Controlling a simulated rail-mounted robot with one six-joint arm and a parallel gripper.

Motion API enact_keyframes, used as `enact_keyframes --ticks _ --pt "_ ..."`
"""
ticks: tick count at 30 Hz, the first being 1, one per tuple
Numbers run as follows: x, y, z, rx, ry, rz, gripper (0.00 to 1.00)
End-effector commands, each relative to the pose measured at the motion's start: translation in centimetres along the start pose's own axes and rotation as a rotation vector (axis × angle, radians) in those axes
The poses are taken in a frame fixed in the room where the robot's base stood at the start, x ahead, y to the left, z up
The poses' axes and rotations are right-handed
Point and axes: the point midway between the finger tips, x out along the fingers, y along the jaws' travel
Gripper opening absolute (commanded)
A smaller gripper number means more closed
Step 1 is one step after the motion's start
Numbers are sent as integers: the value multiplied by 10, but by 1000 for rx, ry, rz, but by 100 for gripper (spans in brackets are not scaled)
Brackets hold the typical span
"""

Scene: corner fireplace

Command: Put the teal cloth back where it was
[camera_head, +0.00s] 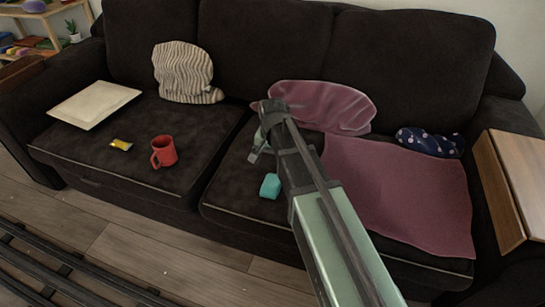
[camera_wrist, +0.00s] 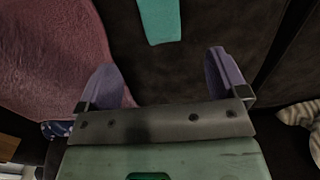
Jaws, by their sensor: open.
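The teal cloth (camera_head: 270,186) lies small and folded on the dark sofa's right seat, near the front edge, just left of my arm. In the wrist view the teal cloth (camera_wrist: 159,20) is at the top, cut off by the picture edge. My gripper (camera_wrist: 163,75) is open and empty, its two purple fingers spread apart over dark seat fabric, with the cloth beyond their tips. In the head view my gripper (camera_head: 258,152) is partly hidden by my arm, farther back on the seat than the cloth.
A pink blanket (camera_head: 410,190) covers the right seat, with a pink cushion (camera_head: 335,103) behind. A spotted navy item (camera_head: 430,142) lies at the right. A red mug (camera_head: 163,151), yellow item (camera_head: 121,145), cream square (camera_head: 94,104) and striped cushion (camera_head: 185,72) are on the left seat.

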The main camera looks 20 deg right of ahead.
Motion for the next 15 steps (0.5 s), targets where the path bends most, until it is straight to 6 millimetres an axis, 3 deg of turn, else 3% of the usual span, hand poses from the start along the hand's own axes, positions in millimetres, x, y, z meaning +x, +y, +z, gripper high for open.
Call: enact_keyframes --ticks 2,4,9,10,12,15 --pt "-2 0 1 -2 0 0 92" --pt "0 12 18 -56 0 0 92" --pt "0 74 113 -450 -1 1 92" --pt "0 80 122 -503 -2 1 92" --pt "0 85 131 -573 -1 1 92" --pt "0 83 127 -582 -2 1 92"
